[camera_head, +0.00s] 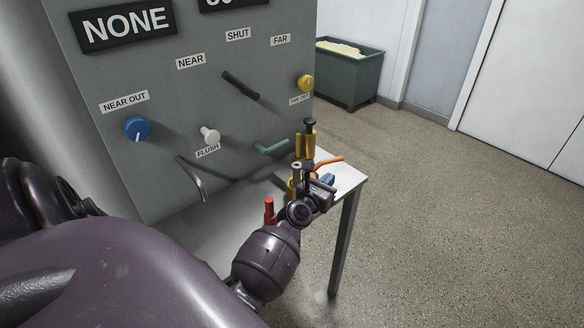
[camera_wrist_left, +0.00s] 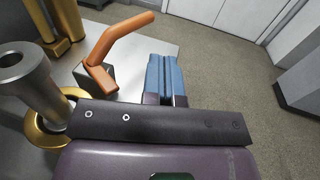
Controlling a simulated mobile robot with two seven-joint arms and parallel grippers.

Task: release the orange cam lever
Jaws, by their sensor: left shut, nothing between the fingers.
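The orange cam lever (camera_head: 329,161) sticks up and out over the far right corner of the small table. In the left wrist view the orange lever (camera_wrist_left: 112,45) rises at a slant from a dark block, its free end pointing up and right. My left gripper (camera_head: 328,180) is just in front of the lever in the head view. In the left wrist view my left gripper (camera_wrist_left: 162,74) shows its blue fingers pressed together and empty, to the right of the lever and apart from it. My right gripper is in neither view.
Brass and steel posts (camera_head: 308,140) stand beside the lever; a steel cylinder with a brass ring (camera_wrist_left: 30,90) is close at left. A red-topped fitting (camera_head: 269,210) is near my wrist. The grey panel (camera_head: 160,80) carries knobs and handles. The floor at right is clear.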

